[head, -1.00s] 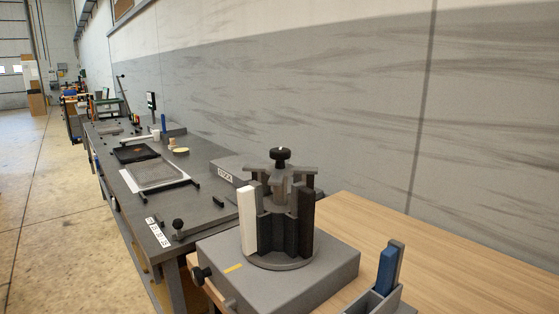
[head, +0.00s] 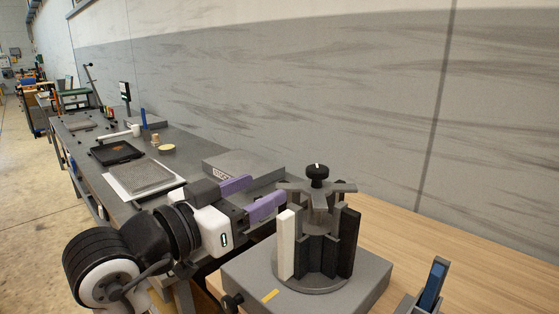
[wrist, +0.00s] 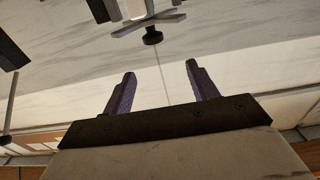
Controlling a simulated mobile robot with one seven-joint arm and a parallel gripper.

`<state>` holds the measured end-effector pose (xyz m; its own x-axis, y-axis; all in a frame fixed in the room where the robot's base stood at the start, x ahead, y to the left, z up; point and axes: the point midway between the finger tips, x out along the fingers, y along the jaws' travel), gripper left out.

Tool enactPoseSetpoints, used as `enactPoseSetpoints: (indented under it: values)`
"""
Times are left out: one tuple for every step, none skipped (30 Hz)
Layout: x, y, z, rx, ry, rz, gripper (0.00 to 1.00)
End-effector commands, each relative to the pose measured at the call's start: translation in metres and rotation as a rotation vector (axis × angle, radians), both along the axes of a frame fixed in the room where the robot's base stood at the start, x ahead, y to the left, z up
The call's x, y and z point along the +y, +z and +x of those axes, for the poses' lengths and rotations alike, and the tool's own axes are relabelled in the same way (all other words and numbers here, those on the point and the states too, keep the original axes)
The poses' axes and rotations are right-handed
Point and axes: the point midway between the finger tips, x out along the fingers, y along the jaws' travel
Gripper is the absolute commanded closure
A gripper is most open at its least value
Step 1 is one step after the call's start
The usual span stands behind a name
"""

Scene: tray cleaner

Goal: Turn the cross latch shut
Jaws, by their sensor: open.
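The cross latch (head: 330,189) is a grey cross-shaped piece with a black knob (head: 318,171) on top. It sits on an upright holder with a white block (head: 286,243) and dark blocks (head: 348,243) around it. My gripper (head: 267,188) is open, with purple fingers, just left of the latch at about its height. It looks empty and apart from the latch. The wrist view shows the latch (wrist: 148,22) and its knob (wrist: 152,37) upside down at the top, beyond the two spread fingers (wrist: 160,72).
The holder stands on a grey base box (head: 350,290) with a side knob (head: 232,302) on a wooden table (head: 440,262). A small holder with a blue piece (head: 433,285) stands at right. A grey bench (head: 190,150) with trays runs back to the left. A wall is behind.

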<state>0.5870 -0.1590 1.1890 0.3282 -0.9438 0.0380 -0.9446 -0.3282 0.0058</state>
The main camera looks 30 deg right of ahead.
Motion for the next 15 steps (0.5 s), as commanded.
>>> enactPoseSetpoints:
  values:
    - [-0.006,-0.002,-0.004,0.004,-0.024,0.023,0.42]
    - [-0.008,-0.004,-0.006,0.006,-0.033,0.033,0.42]
    - [-0.011,-0.005,-0.006,0.008,-0.040,0.039,0.42]
    - [-0.013,-0.005,-0.006,0.009,-0.043,0.042,0.42]
    - [-0.015,-0.005,-0.005,0.010,-0.043,0.042,0.42]
    - [-0.019,-0.005,-0.004,0.011,-0.042,0.042,0.42]
    - [-0.023,-0.005,-0.003,0.011,-0.043,0.042,0.42]
    - [-0.028,-0.004,-0.001,0.010,-0.043,0.042,0.42]
    - [-0.035,-0.004,0.000,0.009,-0.044,0.041,0.42]
    - [-0.041,-0.004,0.002,0.009,-0.042,0.041,0.42]
    - [-0.047,-0.004,0.004,0.010,-0.044,0.041,0.42]
    - [-0.055,-0.004,0.007,0.011,-0.043,0.040,0.42]
    - [-0.062,-0.004,0.009,0.010,-0.042,0.041,0.42]
    - [-0.068,-0.004,0.011,0.010,-0.043,0.041,0.42]
    - [-0.077,-0.003,0.014,0.011,-0.042,0.040,0.42]
